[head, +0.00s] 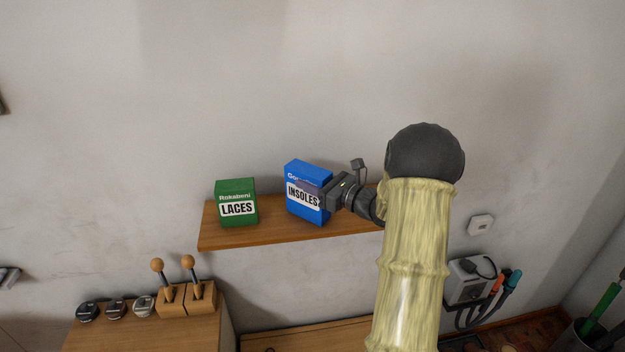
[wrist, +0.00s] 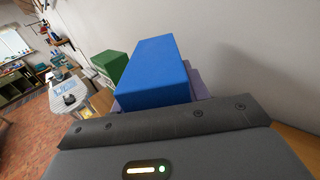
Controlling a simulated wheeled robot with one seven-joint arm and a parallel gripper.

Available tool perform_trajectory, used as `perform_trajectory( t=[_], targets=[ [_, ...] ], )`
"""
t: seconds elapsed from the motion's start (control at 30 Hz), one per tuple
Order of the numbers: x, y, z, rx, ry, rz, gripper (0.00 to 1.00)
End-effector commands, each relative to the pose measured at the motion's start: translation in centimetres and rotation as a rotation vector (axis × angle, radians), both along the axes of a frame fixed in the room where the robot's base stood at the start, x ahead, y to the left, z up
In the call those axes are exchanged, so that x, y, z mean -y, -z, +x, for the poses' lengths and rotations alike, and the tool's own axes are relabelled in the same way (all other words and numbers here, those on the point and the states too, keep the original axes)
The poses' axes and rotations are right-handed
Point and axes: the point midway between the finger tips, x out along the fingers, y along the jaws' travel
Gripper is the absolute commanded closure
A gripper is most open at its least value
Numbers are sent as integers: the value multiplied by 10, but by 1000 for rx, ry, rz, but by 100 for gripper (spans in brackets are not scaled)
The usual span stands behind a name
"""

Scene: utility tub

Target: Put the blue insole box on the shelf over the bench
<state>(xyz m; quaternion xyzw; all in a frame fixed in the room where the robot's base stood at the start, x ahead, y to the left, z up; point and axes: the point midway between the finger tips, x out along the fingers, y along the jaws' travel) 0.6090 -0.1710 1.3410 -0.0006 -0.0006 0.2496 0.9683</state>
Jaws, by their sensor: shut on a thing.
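The blue insole box (head: 306,188) is upright and slightly tilted at the wooden shelf (head: 270,230) in the head view. My gripper (head: 322,192) is shut on its right side. I cannot tell whether the box's bottom touches the shelf or hangs just above it. In the wrist view the blue box (wrist: 155,75) lies straight ahead of my gripper (wrist: 160,108), and its fingers are mostly hidden.
A green laces box (head: 237,203) stands on the shelf to the left of the blue box, with a gap between; it also shows in the wrist view (wrist: 110,66). Below are a wooden bench (head: 150,335) with tins and wooden-handled tools, and a wall-mounted grey unit (head: 466,284) at right.

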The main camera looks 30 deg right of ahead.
Motion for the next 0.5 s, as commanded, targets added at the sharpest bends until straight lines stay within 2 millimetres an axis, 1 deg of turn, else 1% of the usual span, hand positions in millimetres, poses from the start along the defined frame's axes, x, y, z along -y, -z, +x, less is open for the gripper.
perform_trajectory(
  t=[0.17, 0.2, 0.27, 0.3, 0.5],
  targets=[
    [0, 4, 0, 1, 0, 0, 81],
    [0, 2, 0, 0, 0, 0, 47],
    [0, 2, 0, 0, 0, 0, 35],
    [0, 2, 0, 0, 0, 0, 33],
    [0, 2, 0, 0, 0, 0, 33]
  ],
)
